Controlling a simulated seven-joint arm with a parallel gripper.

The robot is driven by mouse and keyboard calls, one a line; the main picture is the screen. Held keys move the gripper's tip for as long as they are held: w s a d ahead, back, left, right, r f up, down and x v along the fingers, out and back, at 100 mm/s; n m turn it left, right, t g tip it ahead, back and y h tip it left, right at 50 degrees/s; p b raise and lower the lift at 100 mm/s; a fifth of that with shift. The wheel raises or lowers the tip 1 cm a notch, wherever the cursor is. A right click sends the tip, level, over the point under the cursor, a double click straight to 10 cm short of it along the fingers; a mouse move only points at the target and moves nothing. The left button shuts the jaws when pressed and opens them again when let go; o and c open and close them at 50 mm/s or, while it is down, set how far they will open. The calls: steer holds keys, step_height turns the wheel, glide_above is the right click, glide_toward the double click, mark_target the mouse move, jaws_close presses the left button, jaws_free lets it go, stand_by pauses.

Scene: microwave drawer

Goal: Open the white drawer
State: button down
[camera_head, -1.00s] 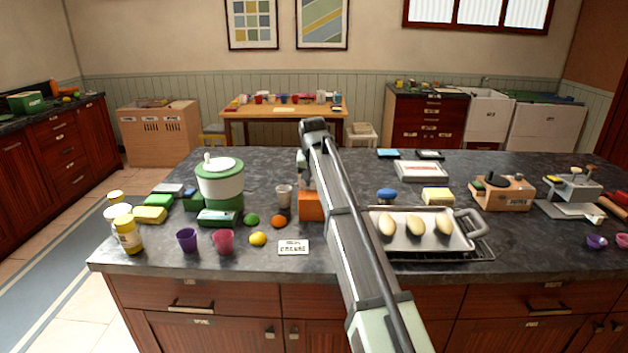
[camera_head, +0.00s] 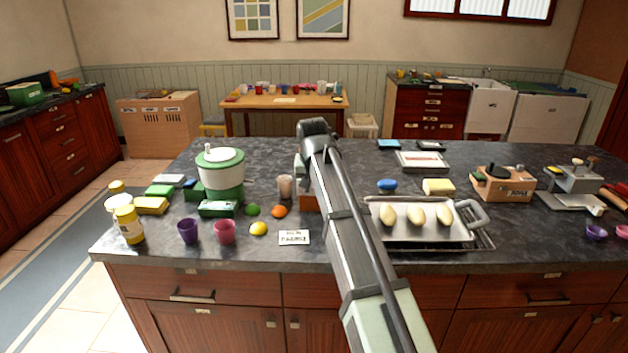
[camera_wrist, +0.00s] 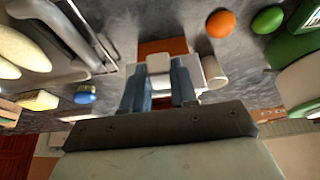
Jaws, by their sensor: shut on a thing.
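In the wrist view my gripper (camera_wrist: 158,92) has its two blue-grey fingers on either side of a small white block-like handle (camera_wrist: 158,63). It is shut on this handle. White surfaces that look like the white drawer (camera_wrist: 188,72) show behind and beside the fingers, next to an orange-brown box front (camera_wrist: 163,46). In the head view my arm hides the gripper and most of this unit; only a brown edge of the box (camera_head: 308,201) shows left of the arm. How far the drawer stands out cannot be told.
A tray with pale loaves (camera_head: 405,232) lies close right of my arm. An orange (camera_head: 279,211), a pale cup (camera_head: 285,187) and a green-white dispenser (camera_head: 221,175) stand left. A small sign (camera_head: 294,237) lies near the counter's front edge.

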steer(key=c, duration=0.9)
jaws_free()
steer(key=v, duration=1.3)
steer(key=shift+s+r, duration=0.15)
steer(key=shift+r, duration=0.2)
